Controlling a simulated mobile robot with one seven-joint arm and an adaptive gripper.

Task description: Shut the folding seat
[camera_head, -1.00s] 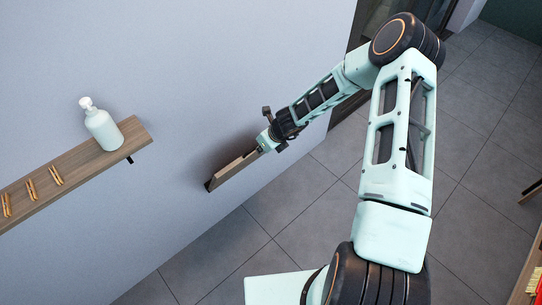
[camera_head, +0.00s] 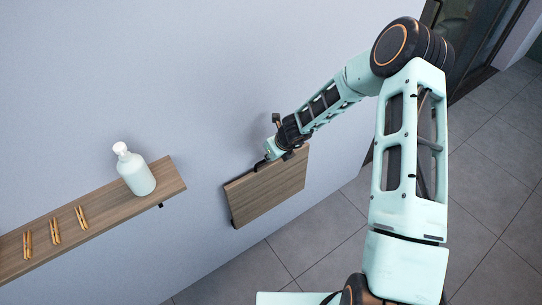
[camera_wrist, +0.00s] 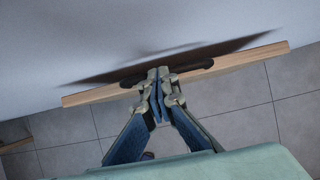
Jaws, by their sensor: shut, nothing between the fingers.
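The folding seat (camera_head: 268,192) is a brown wooden panel on the wall. In the head view its broad face shows, and it stands steeply raised. A dark fitting shows at its lower left corner. In the wrist view the seat's light wooden edge (camera_wrist: 240,62) runs across the picture, with a dark shadow on the wall behind it. My gripper (camera_head: 266,160) is at the seat's upper edge, and its fingertips (camera_wrist: 158,74) are together there with nothing between them. They seem to touch the edge. How much gap remains behind the panel is hard to tell.
Open tiled floor (camera_head: 325,233) lies below the seat. A dark door frame (camera_head: 480,60) stands at the upper right.

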